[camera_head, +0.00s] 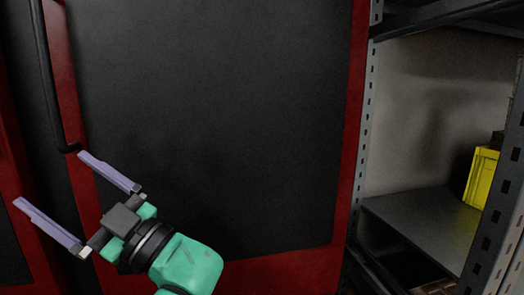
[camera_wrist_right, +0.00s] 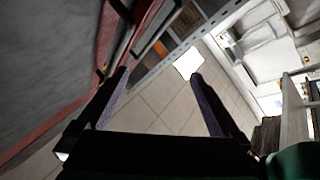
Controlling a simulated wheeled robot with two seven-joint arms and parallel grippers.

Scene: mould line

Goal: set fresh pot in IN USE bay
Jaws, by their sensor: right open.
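My right gripper (camera_head: 80,208) is in the lower left of the head view, its two lilac fingers spread wide with nothing between them. It is in front of a dark cabinet panel (camera_head: 215,120) with a red frame, near a black vertical bar handle (camera_head: 47,80). In the right wrist view the open fingers (camera_wrist_right: 160,95) point out over a tiled floor. No pot and no IN USE bay can be made out in either view. My left gripper is not in view.
A grey metal rack (camera_head: 430,225) with perforated posts stands at the right, with a yellow bin (camera_head: 482,178) on its shelf. The right wrist view shows tiled floor (camera_wrist_right: 160,105) and pale equipment (camera_wrist_right: 265,45) at the upper right.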

